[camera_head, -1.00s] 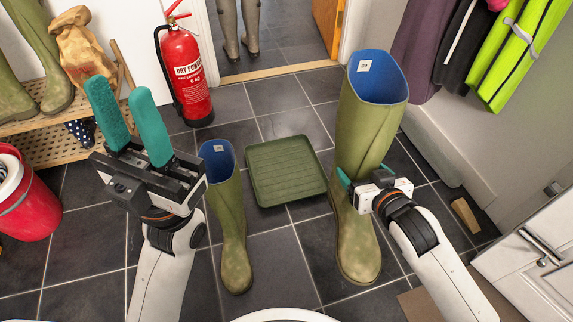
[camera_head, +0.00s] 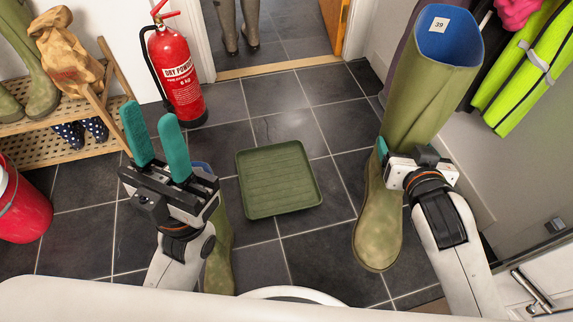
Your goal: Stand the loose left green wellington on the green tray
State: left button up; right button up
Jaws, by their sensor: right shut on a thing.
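A tall green wellington (camera_head: 428,90) with a blue lining and a "39" label is upright at the right. My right gripper (camera_head: 404,152) is shut on its shaft just above the ankle; the boot seems lifted, but its gap to the floor is hard to judge. The square green tray (camera_head: 279,180) lies empty on the floor, left of the held boot. A second green wellington (camera_head: 220,262) stands left of the tray, partly hidden by my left arm. My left gripper (camera_head: 150,125) is open and empty in front of it, fingers pointing up.
A red fire extinguisher (camera_head: 178,75) stands behind on the left. A wooden rack (camera_head: 50,148) with boots is at the far left, near a red bucket (camera_head: 22,208). Tiles around the tray are clear.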

aim_at(292, 174)
jog(key=i+l+u, duration=0.15)
jog(key=u, duration=0.15)
jog(key=i+l+u, duration=0.25)
jog(key=u, duration=0.6)
